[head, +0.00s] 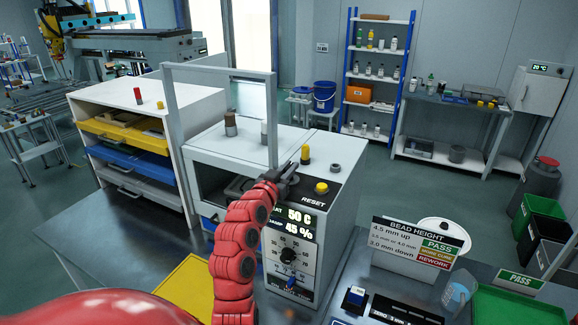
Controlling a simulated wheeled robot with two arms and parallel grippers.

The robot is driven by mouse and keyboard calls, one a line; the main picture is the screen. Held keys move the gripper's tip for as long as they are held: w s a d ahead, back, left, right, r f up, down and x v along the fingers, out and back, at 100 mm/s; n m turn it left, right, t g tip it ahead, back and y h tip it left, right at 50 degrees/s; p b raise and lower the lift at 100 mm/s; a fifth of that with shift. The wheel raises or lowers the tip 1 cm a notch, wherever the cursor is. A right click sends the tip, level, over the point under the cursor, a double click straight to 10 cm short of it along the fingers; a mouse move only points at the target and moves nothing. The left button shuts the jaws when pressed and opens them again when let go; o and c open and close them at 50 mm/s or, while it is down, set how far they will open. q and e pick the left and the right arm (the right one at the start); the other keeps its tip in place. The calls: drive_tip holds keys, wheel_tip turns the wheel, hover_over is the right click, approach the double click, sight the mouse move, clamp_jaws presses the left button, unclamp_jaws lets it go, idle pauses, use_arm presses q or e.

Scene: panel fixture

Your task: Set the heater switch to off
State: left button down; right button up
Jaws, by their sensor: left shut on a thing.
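A white machine (257,153) stands on the bench with a control panel on its front. The panel has a readout (299,222) showing 50 C and 45 %, and a dial (288,256). A small blue switch (292,282) sits below the dial; its label and setting are too small to read. My left gripper (284,177) is at the machine's upper front edge, above the readout and away from the blue switch. It appears shut on the foot of the upright grey frame (272,120), though the contact is partly hidden. My right gripper is not in view.
A yellow button (321,187) by the RESET label and a yellow knob (306,154) are close to my left gripper. A bead height sign (420,244) and green tray (512,306) are at right. A drawer cabinet (140,110) stands at left.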

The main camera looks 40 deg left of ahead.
use_arm(q)
drive_tip(key=c, duration=0.9)
unclamp_jaws()
drive_tip(key=shift+s, duration=0.15)
drive_tip(key=shift+s+d, duration=0.1)
drive_tip(key=shift+s, duration=0.25)
drive_tip(key=p+v, duration=0.6)
drive_tip(key=v, duration=1)
drive_tip(key=shift+s+d, duration=0.15)
drive_tip(key=shift+s, duration=0.05)
drive_tip(key=shift+f, duration=0.1)
